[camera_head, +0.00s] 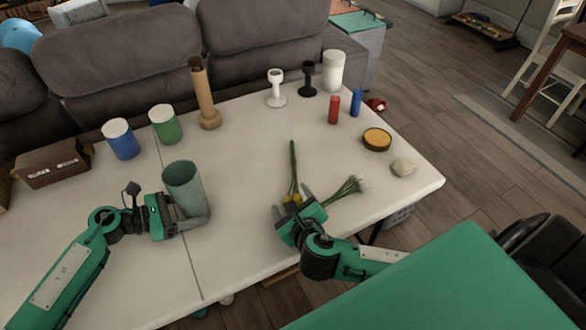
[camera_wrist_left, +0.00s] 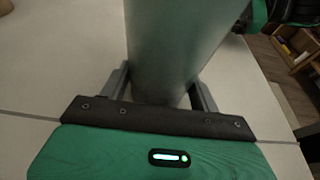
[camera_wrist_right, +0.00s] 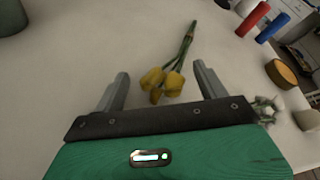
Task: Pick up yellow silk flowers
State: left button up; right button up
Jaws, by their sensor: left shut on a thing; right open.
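The yellow silk flowers (camera_wrist_right: 163,80) lie on the white table, their yellow heads between the open fingers of my right gripper (camera_wrist_right: 162,88) in the right wrist view. Their green stems point away from the gripper. In the head view the green stem (camera_head: 293,165) shows, and the heads are partly hidden by my right gripper (camera_head: 297,200). My left gripper (camera_head: 190,222) is shut on a grey-green cylindrical vase (camera_head: 183,182), which is upright on the table. The vase fills the space between the fingers in the left wrist view (camera_wrist_left: 175,50).
A bunch of white flowers (camera_head: 350,187) lies close to the right of my right gripper. A yellow-topped round tin (camera_head: 376,139), a stone (camera_head: 403,167), red (camera_head: 334,110) and blue (camera_head: 356,102) cylinders, and candle holders stand farther back. The table (camera_head: 240,160) is clear between vase and flowers.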

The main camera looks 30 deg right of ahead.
jog(key=shift+w, duration=0.15)
jog(key=c, duration=1.1)
